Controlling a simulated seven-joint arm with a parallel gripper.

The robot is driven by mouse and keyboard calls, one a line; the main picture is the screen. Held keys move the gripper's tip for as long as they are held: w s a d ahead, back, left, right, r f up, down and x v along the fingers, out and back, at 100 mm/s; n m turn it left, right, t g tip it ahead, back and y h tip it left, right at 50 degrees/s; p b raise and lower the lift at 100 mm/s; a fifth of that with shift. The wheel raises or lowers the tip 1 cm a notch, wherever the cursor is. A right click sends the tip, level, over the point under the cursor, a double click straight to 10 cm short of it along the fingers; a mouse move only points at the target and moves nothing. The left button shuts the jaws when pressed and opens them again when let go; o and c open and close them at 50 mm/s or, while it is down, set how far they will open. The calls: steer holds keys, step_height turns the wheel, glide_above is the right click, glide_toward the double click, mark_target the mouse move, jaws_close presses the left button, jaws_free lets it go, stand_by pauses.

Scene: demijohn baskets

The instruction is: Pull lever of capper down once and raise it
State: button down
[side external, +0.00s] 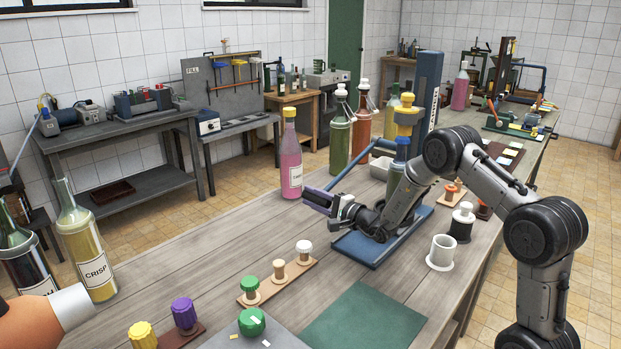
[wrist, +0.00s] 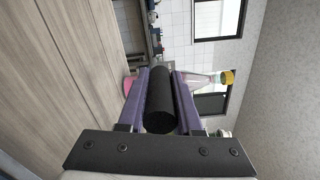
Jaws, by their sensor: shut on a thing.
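The capper has a tall blue column (side external: 427,85), a yellow head (side external: 406,113) and a flat blue base (side external: 352,247) on the wooden bench. Its blue lever (side external: 350,166) slopes down and left from near the column to my gripper, well below the column's top. My gripper (side external: 318,199), with purple fingers, is shut on the lever's black round handle (wrist: 160,103), which lies between the fingers in the wrist view. My arm hides part of the area under the head.
A pink bottle (side external: 291,155) stands just left of the lever, with green (side external: 340,135) and orange (side external: 362,125) bottles behind. A white cup (side external: 441,252) and a rack of stoppers (side external: 278,280) stand in front.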

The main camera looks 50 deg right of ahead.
steer(key=shift+d+f+n, duration=0.2)
steer(key=shift+f+n, duration=0.05)
steer(key=shift+f, duration=0.35)
steer(key=shift+d+f+n, duration=0.2)
steer(key=shift+d+f, duration=0.05)
steer(key=shift+f, duration=0.4)
steer(key=shift+d+f+n, duration=0.2)
steer(key=shift+f+n, duration=0.05)
steer(key=shift+f, duration=0.35)
steer(key=c, duration=0.6)
jaws_free()
steer(key=shift+s+r, duration=0.1)
steer(key=s, duration=1.3)
steer(key=shift+s, duration=0.35)
